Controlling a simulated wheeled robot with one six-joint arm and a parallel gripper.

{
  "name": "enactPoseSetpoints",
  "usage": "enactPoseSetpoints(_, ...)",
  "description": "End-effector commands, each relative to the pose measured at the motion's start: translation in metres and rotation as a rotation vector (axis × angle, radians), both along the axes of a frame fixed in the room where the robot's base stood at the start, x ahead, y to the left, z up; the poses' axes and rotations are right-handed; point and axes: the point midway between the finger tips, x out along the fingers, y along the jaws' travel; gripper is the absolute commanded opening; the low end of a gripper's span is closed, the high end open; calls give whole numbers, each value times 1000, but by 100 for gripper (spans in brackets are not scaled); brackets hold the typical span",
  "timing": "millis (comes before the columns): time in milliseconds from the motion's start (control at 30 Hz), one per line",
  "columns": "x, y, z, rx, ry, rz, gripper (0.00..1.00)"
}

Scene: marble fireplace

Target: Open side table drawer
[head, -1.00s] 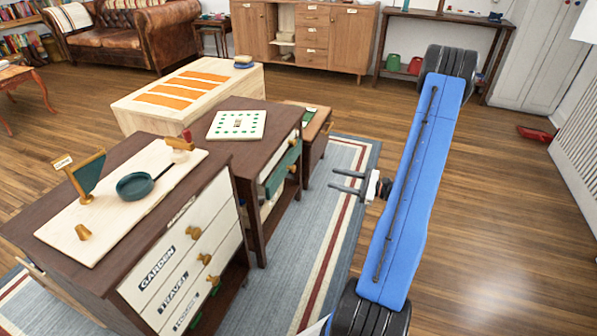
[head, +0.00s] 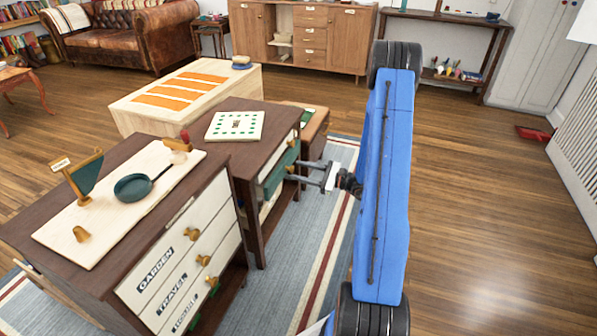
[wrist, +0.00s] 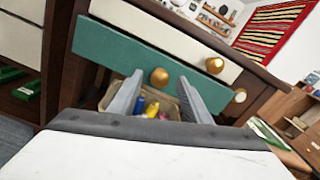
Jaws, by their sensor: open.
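The dark brown side table (head: 262,121) stands in the middle of the head view, with white and green drawer fronts on its right side. Its green drawer (head: 275,178) juts out a little; the green front (wrist: 110,55) fills the upper left of the wrist view. A round gold knob (wrist: 159,76) on it lies between my fingertips in the picture; contact cannot be told. My gripper (head: 295,170) is open and reaches left to the drawer front. Its two fingers (wrist: 158,80) show in the wrist view. A white drawer with another gold knob (wrist: 214,65) is above the green one.
A nearer cabinet (head: 190,265) with labelled drawers stands at the lower left. A small brown cabinet (head: 315,125) is just behind the side table. Small coloured items (wrist: 150,106) show below the green front. Open floor (head: 480,220) lies to the right.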

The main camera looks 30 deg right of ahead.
Motion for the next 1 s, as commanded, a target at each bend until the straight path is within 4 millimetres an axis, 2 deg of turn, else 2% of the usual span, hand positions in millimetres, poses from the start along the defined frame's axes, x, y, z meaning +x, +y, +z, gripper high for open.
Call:
enactPoseSetpoints(200, 9, 7, 0, 0, 0, 1, 44)
enactPoseSetpoints(467, 10, 8, 0, 0, 0, 0, 44)
enactPoseSetpoints(533, 10, 8, 0, 0, 0, 0, 32)
enactPoseSetpoints(667, 10, 8, 0, 0, 0, 0, 1)
enactPoseSetpoints(867, 9, 7, 0, 0, 0, 0, 0)
enactPoseSetpoints(1000, 1, -1, 0, 1, 1, -3, 0)
